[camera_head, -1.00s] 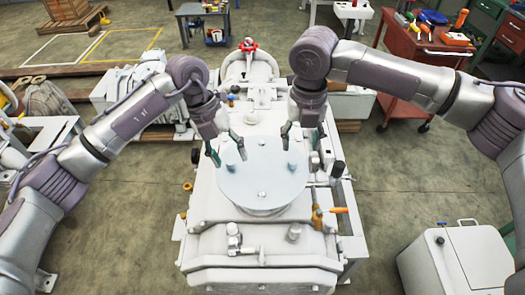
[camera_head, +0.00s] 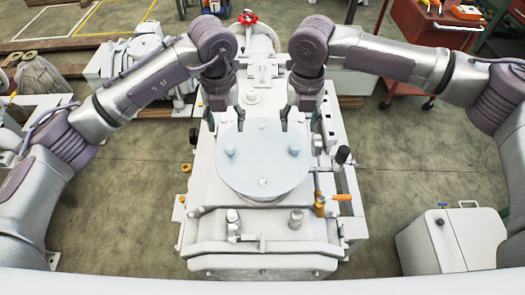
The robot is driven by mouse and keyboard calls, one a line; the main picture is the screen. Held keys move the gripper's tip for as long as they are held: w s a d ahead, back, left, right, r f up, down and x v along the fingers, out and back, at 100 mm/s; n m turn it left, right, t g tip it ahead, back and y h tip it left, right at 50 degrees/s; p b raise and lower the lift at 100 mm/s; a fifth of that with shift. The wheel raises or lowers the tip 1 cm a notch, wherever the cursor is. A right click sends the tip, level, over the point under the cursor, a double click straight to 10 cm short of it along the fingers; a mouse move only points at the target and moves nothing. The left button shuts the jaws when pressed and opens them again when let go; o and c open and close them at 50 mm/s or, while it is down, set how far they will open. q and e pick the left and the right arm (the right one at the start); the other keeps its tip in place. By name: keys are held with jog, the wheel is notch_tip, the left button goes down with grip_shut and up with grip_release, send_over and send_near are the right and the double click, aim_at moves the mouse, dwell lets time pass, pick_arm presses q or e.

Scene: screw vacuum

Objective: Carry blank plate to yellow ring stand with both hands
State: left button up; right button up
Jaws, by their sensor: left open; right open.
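The blank plate (camera_head: 262,175) is a pale round disc with a few small knobs. It lies flat on top of the white vacuum machine in the middle of the head view. My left gripper (camera_head: 227,122) is open, with its fingers pointing down at the far left rim of the plate. My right gripper (camera_head: 299,122) is open at the far right rim. Neither gripper visibly holds the plate; whether a fingertip touches it I cannot tell. I see no yellow ring stand in this view.
The white machine (camera_head: 265,235) has an orange-handled valve (camera_head: 335,198) and a black-knobbed lever (camera_head: 341,157) right of the plate. A white box (camera_head: 455,240) stands at lower right. Bare floor (camera_head: 400,165) lies between machine and box.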

aim_at(230, 145)
pick_arm(q)
notch_tip(230, 145, down, 9)
jog(key=shift+s+f, duration=0.15)
pick_arm(e)
notch_tip(230, 145, down, 9)
jog(key=shift+s+f, duration=0.15)
pick_arm(q)
grip_shut()
pick_arm(e)
grip_shut()
